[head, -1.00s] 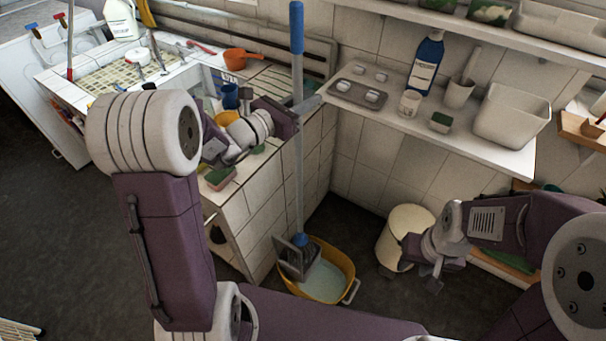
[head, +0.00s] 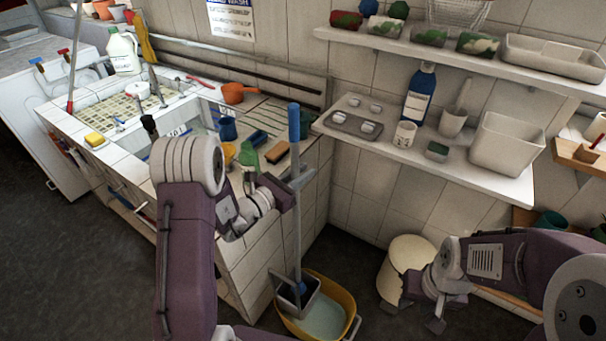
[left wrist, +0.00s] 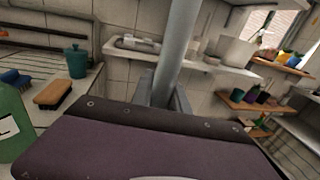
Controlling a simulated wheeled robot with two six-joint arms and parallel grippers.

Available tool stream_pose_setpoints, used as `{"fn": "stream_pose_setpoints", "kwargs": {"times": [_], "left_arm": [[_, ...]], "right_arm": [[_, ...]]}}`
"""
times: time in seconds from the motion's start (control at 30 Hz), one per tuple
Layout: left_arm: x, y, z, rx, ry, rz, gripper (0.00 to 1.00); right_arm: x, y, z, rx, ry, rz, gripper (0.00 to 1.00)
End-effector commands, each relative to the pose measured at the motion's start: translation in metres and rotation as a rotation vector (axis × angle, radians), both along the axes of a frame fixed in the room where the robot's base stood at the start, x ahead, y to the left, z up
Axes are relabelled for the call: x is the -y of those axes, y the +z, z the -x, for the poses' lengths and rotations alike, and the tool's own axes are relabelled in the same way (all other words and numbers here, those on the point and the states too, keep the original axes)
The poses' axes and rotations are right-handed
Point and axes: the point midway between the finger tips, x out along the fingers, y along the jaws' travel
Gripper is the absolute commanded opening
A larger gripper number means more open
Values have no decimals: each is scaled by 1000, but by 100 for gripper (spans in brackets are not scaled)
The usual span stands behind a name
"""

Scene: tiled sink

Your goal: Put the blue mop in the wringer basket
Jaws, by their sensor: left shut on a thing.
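The blue mop (head: 298,225) stands nearly upright, with a grey pole and a blue grip at its top. My left gripper (head: 301,180) is shut on the pole below the grip. The pole also shows between the fingers in the left wrist view (left wrist: 176,50). The mop's blue lower end is down inside the grey wringer basket (head: 284,301), whose walls hide part of it. The basket sits at the left side of the yellow bucket (head: 343,293) on the floor. My right gripper (head: 420,312) is open and empty, right of the bucket.
A tiled counter with a sink (head: 240,262) stands left of the bucket. A wall shelf (head: 395,146) with a blue bottle (head: 419,95) and white tub (head: 507,145) overhangs at the right. A cream bin (head: 408,258) stands by the wall. Dark floor is clear at the lower left.

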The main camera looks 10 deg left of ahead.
Motion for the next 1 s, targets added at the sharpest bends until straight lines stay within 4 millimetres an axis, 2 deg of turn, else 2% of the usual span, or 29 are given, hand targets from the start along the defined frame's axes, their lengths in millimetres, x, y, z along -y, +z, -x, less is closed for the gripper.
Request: {"fn": "stream_pose_setpoints", "kwargs": {"times": [0.37,0.4,0.47,0.73,0.83,1.0], "left_arm": [[0,-5,0,6,0,0,0],[0,-5,0,3,0,-1,26],[0,-4,0,3,0,-1,42],[0,-4,0,3,0,-1,42],[0,2,0,3,0,-1,42],[-17,-2,24,1,5,0,42]], "right_arm": [[0,-4,0,0,0,0,36],[0,-4,0,0,0,0,36],[0,-3,0,0,0,0,36],[0,-3,0,0,0,0,36],[0,3,0,0,0,0,36],[0,-5,0,0,0,0,36]]}}
